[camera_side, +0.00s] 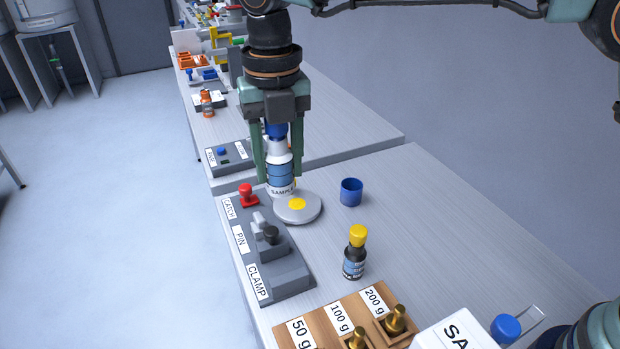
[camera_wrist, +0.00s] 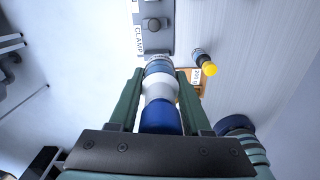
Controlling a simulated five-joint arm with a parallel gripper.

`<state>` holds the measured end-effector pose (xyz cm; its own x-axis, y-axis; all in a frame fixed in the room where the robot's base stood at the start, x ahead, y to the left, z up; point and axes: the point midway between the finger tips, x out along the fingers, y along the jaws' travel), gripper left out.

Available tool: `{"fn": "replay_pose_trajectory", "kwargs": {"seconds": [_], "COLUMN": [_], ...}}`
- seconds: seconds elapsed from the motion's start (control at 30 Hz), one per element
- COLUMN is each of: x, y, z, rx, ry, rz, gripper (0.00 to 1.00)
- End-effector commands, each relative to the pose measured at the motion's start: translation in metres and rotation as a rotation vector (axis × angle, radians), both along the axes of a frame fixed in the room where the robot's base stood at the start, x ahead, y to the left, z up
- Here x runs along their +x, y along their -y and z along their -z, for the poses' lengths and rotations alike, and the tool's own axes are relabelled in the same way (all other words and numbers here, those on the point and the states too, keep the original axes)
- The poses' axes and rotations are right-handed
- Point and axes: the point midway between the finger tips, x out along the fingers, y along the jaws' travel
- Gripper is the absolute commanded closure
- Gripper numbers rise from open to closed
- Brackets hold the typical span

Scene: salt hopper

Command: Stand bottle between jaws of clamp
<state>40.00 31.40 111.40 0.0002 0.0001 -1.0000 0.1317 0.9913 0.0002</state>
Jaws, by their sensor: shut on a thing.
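My gripper (camera_side: 280,172) points down and is shut on a white bottle (camera_side: 281,185) with a blue label reading SAMPLE and a blue cap. The bottle hangs upright, its base near the back of a round grey disc with a yellow centre (camera_side: 297,208); I cannot tell whether it touches anything. The grey clamp unit (camera_side: 287,278), labelled CATCH, PIN and CLAMP, lies in front, with a red knob (camera_side: 249,193) and a dark knob. In the wrist view the bottle (camera_wrist: 160,75) sits between my fingers, and the clamp unit (camera_wrist: 153,40) lies beyond it. The jaws are not clearly visible.
A small dark bottle with a yellow cap (camera_side: 355,255) and a blue cup (camera_side: 351,192) stand to the right. A wooden weight rack (camera_side: 288,334) and a white box (camera_side: 450,334) are at the front.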

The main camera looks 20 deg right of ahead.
Motion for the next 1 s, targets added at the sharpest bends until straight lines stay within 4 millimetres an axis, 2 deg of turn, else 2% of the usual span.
{"fn": "replay_pose_trajectory", "kwargs": {"seconds": [0.17,0.27,0.73,0.9,1.0], "x": [-0.005,-0.006,-0.007,-0.006,-0.006], "y": [-0.010,-0.011,-0.010,-0.010,-0.011], "z": [0.001,0.013,0.124,0.150,0.156], "rx": [-0.001,-0.003,-0.003,-0.002,0.000], "ry": [-0.001,-0.003,-0.005,-0.002,0.000], "rz": [-0.119,-0.135,-0.132,-0.131,-0.131], "gripper": [1.00,1.00,1.00,1.00,1.00]}}
